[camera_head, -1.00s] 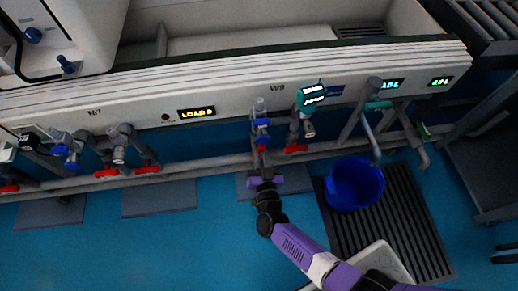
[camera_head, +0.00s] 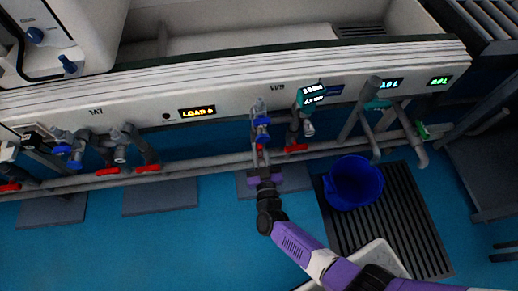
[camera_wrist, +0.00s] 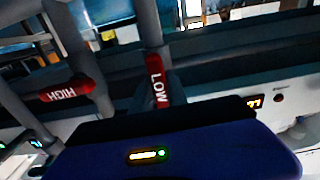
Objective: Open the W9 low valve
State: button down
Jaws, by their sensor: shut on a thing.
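The W9 pipes hang under the bench edge below the W9 label (camera_head: 277,87) in the head view. They carry blue valve handles (camera_head: 262,122) and a red lever to the right (camera_head: 297,148). In the wrist view, the red lever marked LOW (camera_wrist: 157,80) points down the picture to my gripper (camera_wrist: 160,108). The red lever marked HIGH (camera_wrist: 68,92) lies crosswise to its left. My gripper (camera_head: 264,168) is shut on the LOW lever below the left W9 pipe.
A blue bucket (camera_head: 354,183) stands on a dark floor grate (camera_head: 392,225) right of my gripper. A long horizontal pipe (camera_head: 205,166) runs behind the valves. More red levers (camera_head: 107,171) sit at the left. The blue floor (camera_head: 160,245) is clear at the lower left.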

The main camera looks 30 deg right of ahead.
jog(key=c, duration=1.3)
grip_release()
jog(key=shift+s+a+f, duration=0.1)
jog(key=shift+s, duration=0.05)
jog(key=shift+s, duration=0.1)
jog(key=p+v, duration=0.2)
jog(key=v, duration=0.5)
jog(key=shift+s+a, duration=0.1)
jog(key=shift+s, duration=0.2)
